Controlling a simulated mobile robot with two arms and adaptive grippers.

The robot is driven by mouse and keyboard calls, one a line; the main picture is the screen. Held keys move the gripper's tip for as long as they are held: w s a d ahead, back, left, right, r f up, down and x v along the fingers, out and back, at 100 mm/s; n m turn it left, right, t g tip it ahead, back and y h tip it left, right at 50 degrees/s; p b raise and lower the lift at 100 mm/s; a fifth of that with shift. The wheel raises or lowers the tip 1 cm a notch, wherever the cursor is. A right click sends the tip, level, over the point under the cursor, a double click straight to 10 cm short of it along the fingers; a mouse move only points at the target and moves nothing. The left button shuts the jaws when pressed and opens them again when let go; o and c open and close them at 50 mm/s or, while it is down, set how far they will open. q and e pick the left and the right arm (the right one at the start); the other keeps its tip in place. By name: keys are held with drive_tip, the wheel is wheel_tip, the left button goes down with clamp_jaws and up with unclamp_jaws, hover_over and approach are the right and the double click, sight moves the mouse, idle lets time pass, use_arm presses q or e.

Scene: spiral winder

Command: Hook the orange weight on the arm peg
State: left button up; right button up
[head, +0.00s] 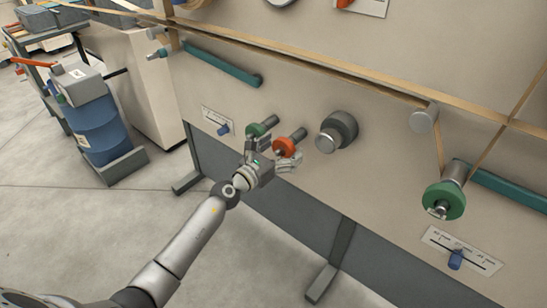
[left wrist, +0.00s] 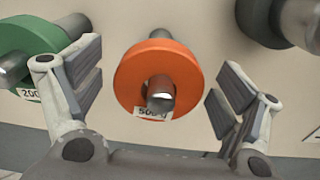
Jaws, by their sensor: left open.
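The orange weight (head: 285,147) is a thick disc on a grey peg that sticks out of the beige machine panel. In the left wrist view the orange weight (left wrist: 135,75) has a label reading about 500 g, and the peg passes through its middle. My left gripper (head: 277,158) is open, with one finger on each side of the orange disc and visible gaps to it. A teal arm (head: 222,64) is on the panel at upper left, with a grey peg end (head: 156,33) near its left end. My right gripper is not in view.
A green weight (head: 262,128) hangs on a peg just left of the orange one. A dark grey round knob (head: 338,131) is to its right. Another green weight (head: 443,201) sits at the right teal arm (head: 510,191). Tan bands cross the upper panel.

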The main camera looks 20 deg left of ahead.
use_arm(q)
drive_tip(key=shift+w+d, duration=0.15)
drive_tip(key=shift+w, duration=0.2)
drive_tip(key=c, duration=1.7)
drive_tip(key=shift+r, duration=0.15)
drive_tip(key=shift+c, duration=0.8)
